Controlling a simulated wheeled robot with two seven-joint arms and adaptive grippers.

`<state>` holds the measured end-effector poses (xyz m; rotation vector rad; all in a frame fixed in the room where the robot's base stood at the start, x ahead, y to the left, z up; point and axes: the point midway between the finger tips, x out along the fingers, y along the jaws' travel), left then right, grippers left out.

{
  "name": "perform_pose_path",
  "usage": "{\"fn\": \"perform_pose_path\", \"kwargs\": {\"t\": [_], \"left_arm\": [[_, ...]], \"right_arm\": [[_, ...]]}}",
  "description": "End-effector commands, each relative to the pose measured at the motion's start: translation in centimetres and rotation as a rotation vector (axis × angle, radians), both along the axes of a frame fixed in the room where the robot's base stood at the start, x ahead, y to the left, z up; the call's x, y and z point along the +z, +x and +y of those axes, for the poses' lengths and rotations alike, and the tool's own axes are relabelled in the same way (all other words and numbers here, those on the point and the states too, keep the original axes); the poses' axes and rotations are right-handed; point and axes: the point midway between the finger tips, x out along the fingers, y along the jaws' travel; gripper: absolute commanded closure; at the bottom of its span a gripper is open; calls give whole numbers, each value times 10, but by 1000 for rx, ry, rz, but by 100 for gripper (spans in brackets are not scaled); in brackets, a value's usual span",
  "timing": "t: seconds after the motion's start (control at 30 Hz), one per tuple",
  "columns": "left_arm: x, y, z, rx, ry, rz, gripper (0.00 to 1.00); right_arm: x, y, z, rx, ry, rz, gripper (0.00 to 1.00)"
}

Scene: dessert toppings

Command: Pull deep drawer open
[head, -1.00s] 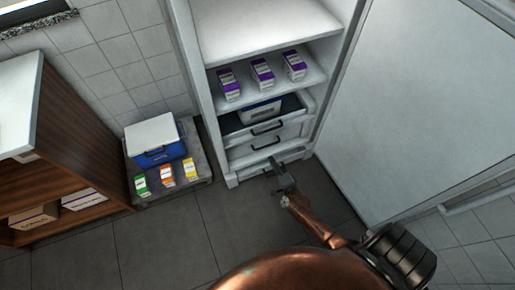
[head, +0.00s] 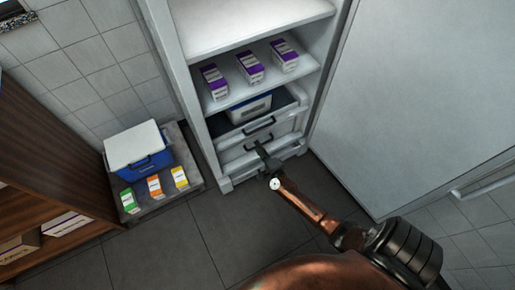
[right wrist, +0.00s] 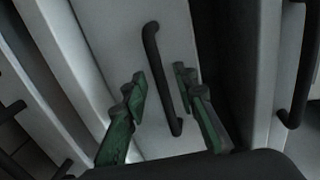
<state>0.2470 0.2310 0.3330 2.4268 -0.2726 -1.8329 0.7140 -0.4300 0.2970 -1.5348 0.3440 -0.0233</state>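The white cabinet (head: 215,168) holds stacked drawers with dark bar handles. The upper drawer's handle (head: 258,126) is clear to see. My right gripper (head: 262,151) is in front of the drawer below and hides part of its front. In the right wrist view a dark bar handle (right wrist: 152,45) on a pale drawer front (right wrist: 115,35) runs between the two green fingers of this gripper (right wrist: 162,92). The fingers are apart, one on each side of the handle, with gaps showing. I cannot tell which drawer is the deep one. My left gripper is out of view.
Several purple-and-white cartons (head: 249,68) stand on the shelf above. A blue-and-white box (head: 249,107) sits below that shelf. The open cabinet door (head: 420,90) fills the right side. A blue cooler (head: 140,150) and small cartons (head: 154,186) sit on a low platform at left.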

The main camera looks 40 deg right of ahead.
Motion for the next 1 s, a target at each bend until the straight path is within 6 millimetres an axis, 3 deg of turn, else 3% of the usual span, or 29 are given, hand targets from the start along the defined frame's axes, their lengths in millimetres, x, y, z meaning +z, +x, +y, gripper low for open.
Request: {"fn": "perform_pose_path", "kwargs": {"t": [0.2, 0.6, 1.0], "left_arm": [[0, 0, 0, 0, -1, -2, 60], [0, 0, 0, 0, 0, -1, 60], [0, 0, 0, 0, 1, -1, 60]], "right_arm": [[0, 0, 0, 0, 0, 0, 74], [0, 0, 0, 0, 0, 0, 100], [0, 0, 0, 0, 0, 0, 100]]}}
